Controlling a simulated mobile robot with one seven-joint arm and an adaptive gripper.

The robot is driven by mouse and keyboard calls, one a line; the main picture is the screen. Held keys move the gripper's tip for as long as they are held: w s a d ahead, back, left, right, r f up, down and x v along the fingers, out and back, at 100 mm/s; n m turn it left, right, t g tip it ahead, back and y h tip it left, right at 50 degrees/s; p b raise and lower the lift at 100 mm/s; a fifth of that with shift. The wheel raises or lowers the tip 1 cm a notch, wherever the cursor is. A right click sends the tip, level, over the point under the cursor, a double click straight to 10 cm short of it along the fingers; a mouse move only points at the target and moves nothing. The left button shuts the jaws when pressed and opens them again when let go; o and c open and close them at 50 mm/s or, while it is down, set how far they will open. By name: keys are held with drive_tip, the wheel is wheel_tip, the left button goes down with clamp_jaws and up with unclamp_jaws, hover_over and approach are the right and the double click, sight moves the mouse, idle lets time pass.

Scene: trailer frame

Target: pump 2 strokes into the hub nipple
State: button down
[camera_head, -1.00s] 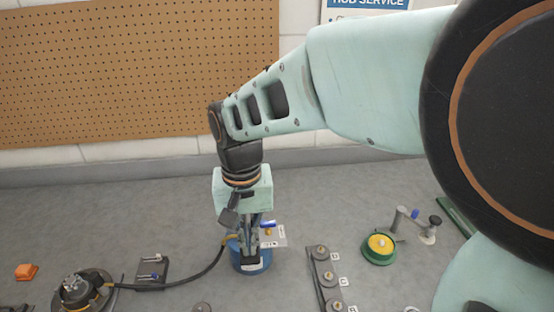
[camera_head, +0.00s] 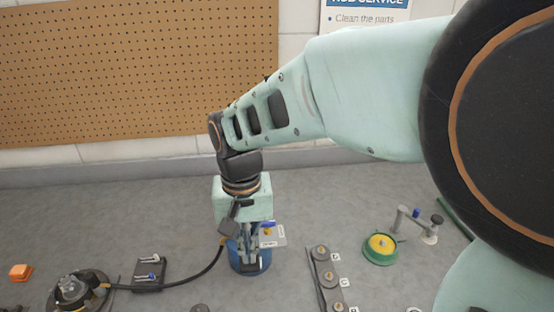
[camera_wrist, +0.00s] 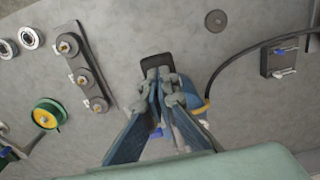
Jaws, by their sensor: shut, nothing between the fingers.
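The blue grease pump (camera_head: 249,268) stands on the bench under my gripper (camera_head: 248,255), mostly covered by it. In the wrist view, my gripper (camera_wrist: 168,82) is shut and empty, with its fingertips at a dark square piece (camera_wrist: 155,63) at the pump; I cannot tell whether they touch it. A black hose (camera_head: 198,276) runs from an orange fitting on the pump to the hub (camera_head: 72,291) at the lower left. The hose also shows in the wrist view (camera_wrist: 240,55). The hub nipple itself is too small to make out.
A small tray with bolts (camera_head: 149,273) lies close behind the hose. A dark strip with several studs (camera_head: 326,276) is right of the pump. A green and yellow spool (camera_head: 380,248) stands farther right, and an orange block (camera_head: 21,272) at far left.

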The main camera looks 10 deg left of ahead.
drive_tip(key=shift+f, duration=0.15)
drive_tip(key=shift+f+b, duration=0.85)
drive_tip(key=shift+f, duration=0.25)
drive_tip(key=shift+r, duration=0.1)
wheel_tip(320, 180, up, 12)
drive_tip(key=w+p, duration=0.1)
drive_tip(key=p, duration=0.9)
drive_tip(key=shift+a, duration=0.15)
